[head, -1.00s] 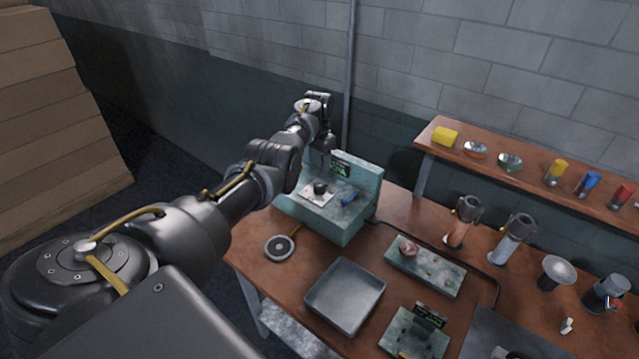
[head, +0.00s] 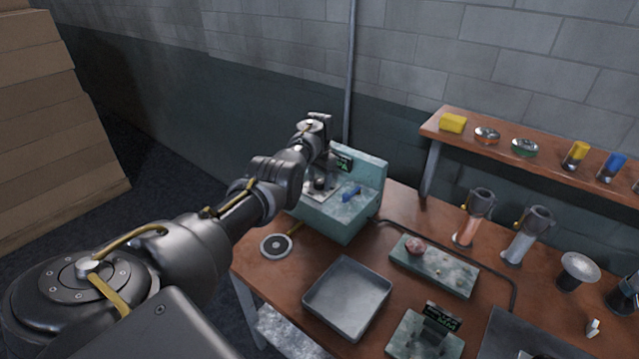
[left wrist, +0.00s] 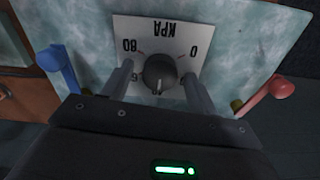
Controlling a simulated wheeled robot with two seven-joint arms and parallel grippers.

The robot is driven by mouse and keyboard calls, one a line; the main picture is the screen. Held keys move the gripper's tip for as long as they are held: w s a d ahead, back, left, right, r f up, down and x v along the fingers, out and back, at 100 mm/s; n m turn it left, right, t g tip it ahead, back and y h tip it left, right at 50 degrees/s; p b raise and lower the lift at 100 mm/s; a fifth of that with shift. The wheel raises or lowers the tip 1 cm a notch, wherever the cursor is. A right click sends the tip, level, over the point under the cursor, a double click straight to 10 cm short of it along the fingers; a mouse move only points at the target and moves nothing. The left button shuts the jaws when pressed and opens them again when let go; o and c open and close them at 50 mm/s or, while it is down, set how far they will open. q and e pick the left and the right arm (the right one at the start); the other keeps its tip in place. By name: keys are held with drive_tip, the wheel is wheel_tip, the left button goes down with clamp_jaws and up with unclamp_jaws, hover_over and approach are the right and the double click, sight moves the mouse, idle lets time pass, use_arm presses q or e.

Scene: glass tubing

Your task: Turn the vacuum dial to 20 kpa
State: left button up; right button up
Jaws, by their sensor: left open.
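The vacuum dial (left wrist: 158,72) is a round dark knob on a pale plate (left wrist: 185,35) marked KPA, 80 and 0, upside down in the left wrist view. A pale mark on the knob points toward the picture's bottom. Part of the scale is hidden. The dial's teal vacuum unit (head: 345,218) stands at the table's back left, with a small green-lit display (head: 344,163). My left gripper (left wrist: 158,82) is open, with one finger on each side of the knob and visible gaps between. In the head view, my left gripper (head: 320,177) is down at the plate. My right gripper is out of view.
A blue lever (left wrist: 58,68) and a red lever (left wrist: 270,92) flank the plate. A round grey disc (head: 275,246) and an empty grey tray (head: 347,298) lie in front of the unit. A wall shelf (head: 470,143) is at the right.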

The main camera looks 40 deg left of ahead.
use_arm(q)
drive_tip(key=c, duration=1)
drive_tip(key=n, duration=0.3)
drive_tip(key=shift+r+p, duration=0.1)
drive_tip(key=shift+p, duration=0.2)
drive_tip(key=n, duration=0.2)
drive_tip(key=shift+n, duration=0.4)
drive_tip(key=n, duration=0.6)
